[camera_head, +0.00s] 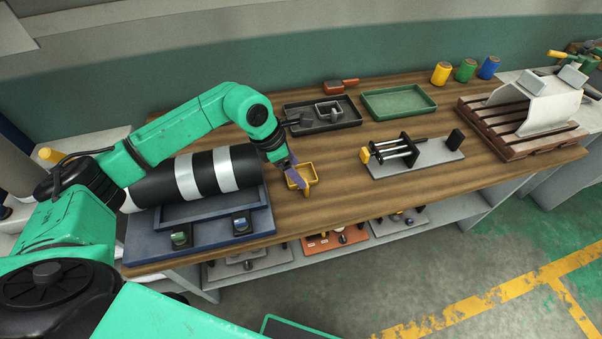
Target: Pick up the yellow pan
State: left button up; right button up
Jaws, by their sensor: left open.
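The yellow pan (306,169) is a small, square, open-topped piece on the wooden table, left of the middle of the view. My left gripper (294,173) is over the pan's left side, with its purple-blue fingers pointing down beside or into it. The gripper is open. The fingers hide part of the pan, and I cannot tell whether they touch it. My right gripper is not in view.
A dark tray (348,118) with grey parts and a green tray (400,101) stand behind the pan. A grey plate with a rod device (432,158) is to the right. A black-and-white roller (205,172) lies left under my arm. Bare wood (345,205) lies in front.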

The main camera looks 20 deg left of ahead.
aim_at(306, 170)
pick_arm(q)
jog(key=p+x, duration=0.1)
jog(key=x, duration=0.3)
jog(key=shift+s+d+f+p, duration=0.1)
jog(key=shift+d+f+p, duration=0.1)
jog(key=shift+p, duration=0.2)
jog(key=shift+d+f, duration=0.1)
jog(key=shift+f, duration=0.35)
grip_shut()
jog(key=shift+r, duration=0.15)
